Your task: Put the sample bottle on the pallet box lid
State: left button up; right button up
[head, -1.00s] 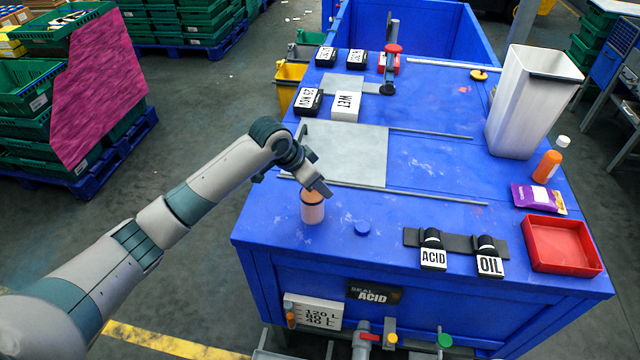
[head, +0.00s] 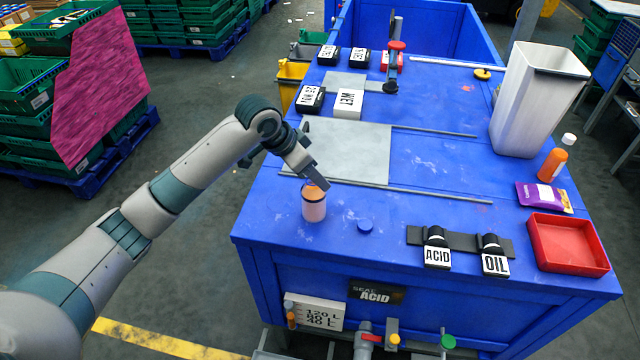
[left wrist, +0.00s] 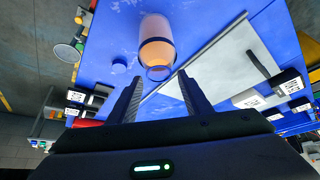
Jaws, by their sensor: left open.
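The sample bottle (head: 314,208), pale and pinkish with an orange band near its top, stands upright on the blue pallet box lid (head: 420,210), near the front left edge. In the left wrist view the bottle (left wrist: 157,32) lies just ahead of the fingertips, its ringed top end towards them. My left gripper (head: 314,178) is above and beside the bottle top; the fingers hide part of the top in the head view. In the left wrist view the left gripper (left wrist: 158,84) is open and empty, its two fingers apart. My right gripper is not in view.
A small blue cap (head: 365,227) lies right of the bottle. A thin rail (head: 420,195) runs behind.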

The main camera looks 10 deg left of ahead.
pick_arm(q)
jog(key=b+v, duration=0.2)
jog(key=v, duration=0.5)
jog(key=shift+r+b, duration=0.25)
jog(key=shift+b, duration=0.05)
